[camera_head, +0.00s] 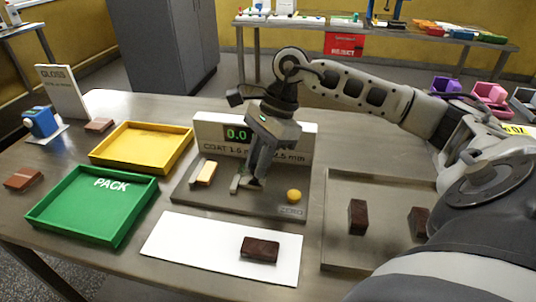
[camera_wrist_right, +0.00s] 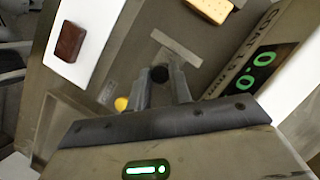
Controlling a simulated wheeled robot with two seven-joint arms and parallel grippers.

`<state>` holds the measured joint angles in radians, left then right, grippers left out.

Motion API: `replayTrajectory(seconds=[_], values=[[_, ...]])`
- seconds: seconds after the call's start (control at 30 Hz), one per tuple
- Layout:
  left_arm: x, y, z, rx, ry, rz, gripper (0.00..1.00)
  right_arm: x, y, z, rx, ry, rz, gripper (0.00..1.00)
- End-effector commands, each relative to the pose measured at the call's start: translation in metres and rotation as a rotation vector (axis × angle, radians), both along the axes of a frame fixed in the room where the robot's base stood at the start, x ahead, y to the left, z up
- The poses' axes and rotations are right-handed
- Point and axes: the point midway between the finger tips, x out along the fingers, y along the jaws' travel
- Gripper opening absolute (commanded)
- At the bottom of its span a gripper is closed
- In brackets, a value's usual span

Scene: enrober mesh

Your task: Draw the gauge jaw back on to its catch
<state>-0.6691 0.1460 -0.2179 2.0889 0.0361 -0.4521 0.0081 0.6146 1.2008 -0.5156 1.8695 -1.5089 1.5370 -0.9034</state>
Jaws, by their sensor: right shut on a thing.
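The gauge stands mid-table, with a grey base plate (camera_head: 262,203) and a back panel whose display (camera_head: 237,135) reads 0.0. My right gripper (camera_head: 256,182) reaches down over the plate. In the right wrist view its fingers (camera_wrist_right: 161,78) are shut on a black knob (camera_wrist_right: 159,74) of the gauge jaw. The jaw's grey T-shaped bar (camera_wrist_right: 176,47) shows beyond the fingertips, and its end shows in the head view (camera_head: 234,184). A cream block (camera_head: 205,173) sits on the plate left of the jaw, apart from it. The catch cannot be made out. My left gripper is out of view.
A yellow button (camera_head: 294,196) is on the plate's right. A white sheet (camera_head: 190,241) with a dark brown bar (camera_head: 260,249) lies in front. A green PACK tray (camera_head: 85,232) and a yellow tray (camera_head: 150,163) are left. A grey tray (camera_head: 340,250) holding dark bars is right.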

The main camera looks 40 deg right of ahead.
Motion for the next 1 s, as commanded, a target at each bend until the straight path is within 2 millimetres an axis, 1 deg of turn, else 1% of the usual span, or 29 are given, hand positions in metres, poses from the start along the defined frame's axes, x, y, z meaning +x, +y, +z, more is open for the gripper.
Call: replayTrajectory(seconds=[0.1, 0.37, 0.4, 0.43, 0.47, 0.7, 0.8, 0.87, 1.0], values=[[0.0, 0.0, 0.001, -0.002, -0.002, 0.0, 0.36, 0.002, 0.004, 0.0, -0.006, 0.003, 0.021, 0.0], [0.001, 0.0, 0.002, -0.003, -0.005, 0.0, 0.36, 0.001, 0.003, 0.0, -0.009, 0.005, 0.022, 0.0], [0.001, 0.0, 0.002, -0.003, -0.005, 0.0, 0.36, 0.001, 0.003, 0.0, -0.009, 0.005, 0.021, 0.29], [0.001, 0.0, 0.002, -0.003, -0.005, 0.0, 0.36, 0.001, 0.002, 0.0, -0.009, 0.005, 0.021, 0.37], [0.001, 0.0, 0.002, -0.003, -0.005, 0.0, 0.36, 0.001, 0.002, 0.0, -0.009, 0.004, 0.02, 0.43], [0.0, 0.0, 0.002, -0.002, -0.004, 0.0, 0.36, 0.001, 0.003, 0.0, -0.006, 0.002, 0.02, 0.43], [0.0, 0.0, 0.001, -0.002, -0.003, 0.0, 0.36, 0.002, 0.002, 0.003, -0.006, 0.001, 0.019, 0.43], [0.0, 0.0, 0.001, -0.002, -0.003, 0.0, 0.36, 0.002, 0.0, 0.008, -0.006, -0.001, 0.019, 0.43], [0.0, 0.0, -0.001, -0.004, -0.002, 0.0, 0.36, 0.0, -0.009, 0.03, -0.007, -0.003, 0.018, 0.43]])
